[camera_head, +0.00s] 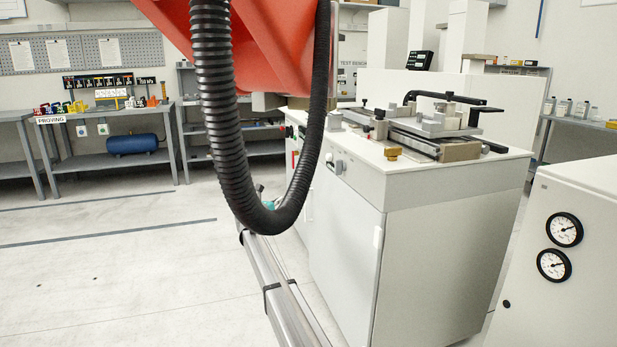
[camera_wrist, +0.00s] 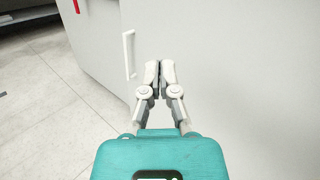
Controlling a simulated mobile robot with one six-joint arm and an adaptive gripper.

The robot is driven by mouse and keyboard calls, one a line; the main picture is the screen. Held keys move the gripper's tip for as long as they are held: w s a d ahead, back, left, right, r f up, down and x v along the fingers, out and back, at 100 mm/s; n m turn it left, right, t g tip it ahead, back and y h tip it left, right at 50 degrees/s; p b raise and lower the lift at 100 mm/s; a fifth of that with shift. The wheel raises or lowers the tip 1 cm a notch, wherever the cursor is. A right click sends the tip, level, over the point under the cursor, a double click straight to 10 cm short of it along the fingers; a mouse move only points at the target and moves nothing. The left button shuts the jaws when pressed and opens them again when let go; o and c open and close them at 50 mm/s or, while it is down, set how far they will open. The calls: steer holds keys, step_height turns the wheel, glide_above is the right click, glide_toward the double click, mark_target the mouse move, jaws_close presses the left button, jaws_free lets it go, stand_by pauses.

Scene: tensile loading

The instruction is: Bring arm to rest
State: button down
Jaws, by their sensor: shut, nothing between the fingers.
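My gripper (camera_wrist: 159,77) shows in the wrist view with its two grey fingers together and nothing between them. Its teal body fills the bottom of that view. The fingers are in front of the white face of a cabinet, and I cannot tell how far off they are. In the head view my arm's red part and a black corrugated hose cover the upper middle. Only a small teal bit shows there beside the hose, and the fingers are hidden.
The white cabinet (camera_head: 455,240) carries a metal fixture (camera_head: 430,127) on top. A white box with two gauges (camera_head: 564,230) stands at the right. Benches (camera_head: 105,160) with coloured pieces and a blue tank (camera_head: 131,144) line the back left. The floor (camera_head: 110,270) at left is clear.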

steer(key=s+d+r+n+y+p, duration=0.3)
steer(key=s+r+n+y+p, duration=0.45)
steer(key=n, duration=0.55)
steer(key=s+d+r+n+y+p, duration=0.3)
steer(key=s+r+n+y+p, duration=0.5)
steer(key=n, duration=0.4)
steer(key=s+d+n+g+h+p, duration=0.1)
steer(key=s+d+n+g+p, duration=0.4)
steer(key=s, duration=0.9)
steer(key=s+d+r+n+g+h+p, duration=0.1)
steer(key=s+d+n+g+h+p, duration=0.1)
steer(key=s+d+n+g+p, duration=0.3)
steer(key=s+d+n+g+h+p, duration=0.2)
steer(key=s+d+n+g+p, duration=0.3)
steer(key=s, duration=2)
steer(key=d+n+p, duration=0.1)
steer(key=d+p, duration=0.5)
steer(key=d, duration=0.1)
steer(key=shift+d+r+g, duration=0.3)
steer(key=shift+d+r, duration=0.05)
steer(key=shift+s+f, duration=0.1)
steer(key=shift+f, duration=0.05)
